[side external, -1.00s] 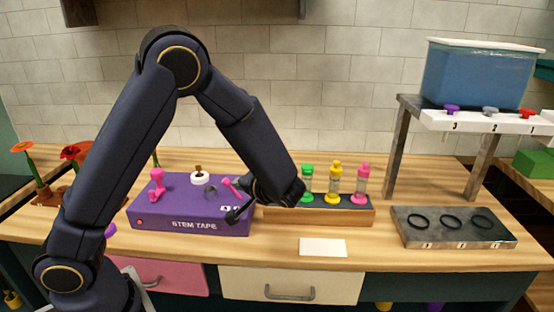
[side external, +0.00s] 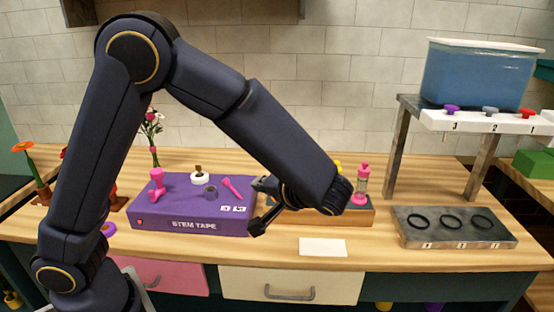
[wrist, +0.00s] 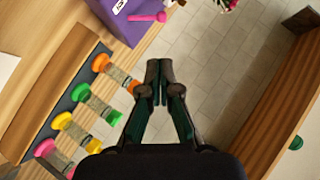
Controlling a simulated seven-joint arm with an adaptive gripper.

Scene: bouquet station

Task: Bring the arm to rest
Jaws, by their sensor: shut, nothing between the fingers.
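My gripper (side external: 256,226) is shut and empty in the side external view. It hangs in the air in front of the wooden rack, just right of the purple stem tape box (side external: 180,213). In the wrist view my gripper (wrist: 159,68) has its fingers together with nothing between them, seen against the tiled surface. My forearm slopes down to the right in the side external view and hides most of the bottles in the rack.
The wooden rack (wrist: 50,88) holds bottles with orange, green, yellow and pink caps. A white card (side external: 323,247) lies at the counter front. Flowers stand behind the purple box.

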